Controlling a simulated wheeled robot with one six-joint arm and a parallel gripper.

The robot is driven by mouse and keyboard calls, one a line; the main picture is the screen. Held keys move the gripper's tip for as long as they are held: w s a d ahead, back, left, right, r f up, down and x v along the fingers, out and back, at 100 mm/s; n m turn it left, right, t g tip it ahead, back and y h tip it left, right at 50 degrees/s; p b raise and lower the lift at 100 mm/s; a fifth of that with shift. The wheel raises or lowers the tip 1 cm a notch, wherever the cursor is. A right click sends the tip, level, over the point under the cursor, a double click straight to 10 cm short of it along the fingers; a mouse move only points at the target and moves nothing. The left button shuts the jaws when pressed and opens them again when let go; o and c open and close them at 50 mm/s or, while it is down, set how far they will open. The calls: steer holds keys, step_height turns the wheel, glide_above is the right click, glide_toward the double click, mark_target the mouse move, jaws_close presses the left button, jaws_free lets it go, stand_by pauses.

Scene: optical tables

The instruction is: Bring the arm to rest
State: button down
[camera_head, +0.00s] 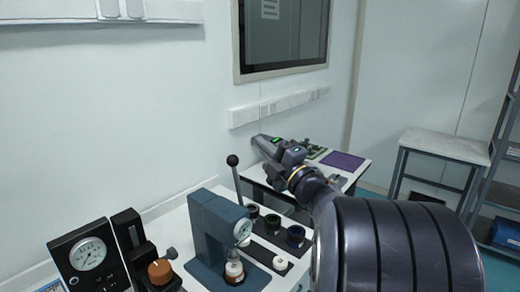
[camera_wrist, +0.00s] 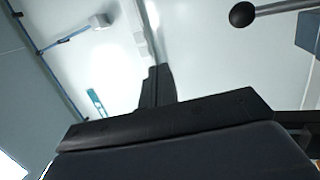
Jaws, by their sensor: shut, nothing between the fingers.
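My arm reaches in from the lower right of the head view, and its dark wrist and gripper (camera_head: 264,141) are raised above the benches, pointing left toward the wall. In the wrist view my gripper (camera_wrist: 157,78) shows as black fingers, shut with nothing held. The blue-grey press (camera_head: 212,238) stands on the near bench, below and left of the gripper. Its lever with a black ball knob (camera_head: 232,160) rises just left of the gripper; the knob also shows at the upper right of the wrist view (camera_wrist: 242,14).
A black gauge box (camera_head: 88,257) and an orange knob (camera_head: 160,271) are at the lower left. Dark cups (camera_head: 272,223) sit on a strip beside the press. A purple mat (camera_head: 343,160) lies on the farther table. A white-topped table (camera_head: 445,145) and a shelf rack are at right.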

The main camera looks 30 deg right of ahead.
steer(key=w+a+f, duration=0.1)
steer(key=w+f, duration=0.6)
steer(key=w, duration=0.1)
steer(key=shift+w, duration=0.4)
stand_by(0.6)
steer(key=shift+a+r, duration=0.1)
